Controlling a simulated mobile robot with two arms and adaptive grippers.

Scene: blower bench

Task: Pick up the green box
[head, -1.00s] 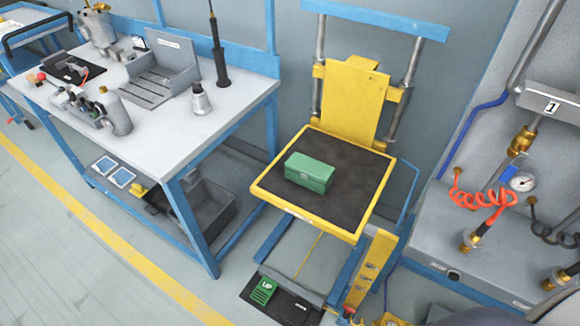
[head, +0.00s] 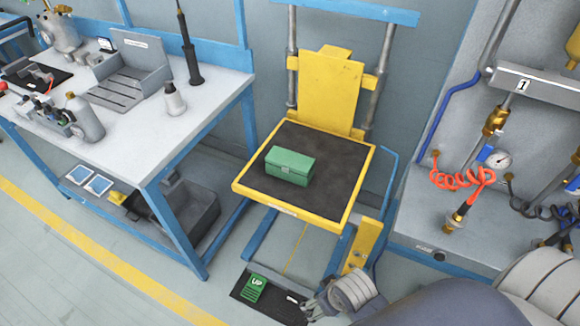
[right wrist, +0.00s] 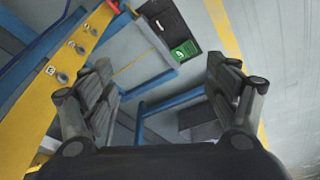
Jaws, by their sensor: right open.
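The green box (head: 290,166) sits closed on the dark mat of the yellow-edged lift platform (head: 325,195) in the head view, left of the platform's middle. My right gripper (head: 313,306) is at the bottom of the head view, in front of and lower in the picture than the platform, apart from the box. In the right wrist view my right gripper (right wrist: 162,68) has its fingers wide apart with nothing between them. The box does not show in the right wrist view. My left gripper is not in view.
A yellow back plate (head: 327,92) and posts stand behind the platform. A yellow control post (head: 364,245) is at its front right corner. A foot pedal marked UP (head: 256,288) lies on the floor. A workbench (head: 150,130) stands left, a hose panel (head: 510,85) right.

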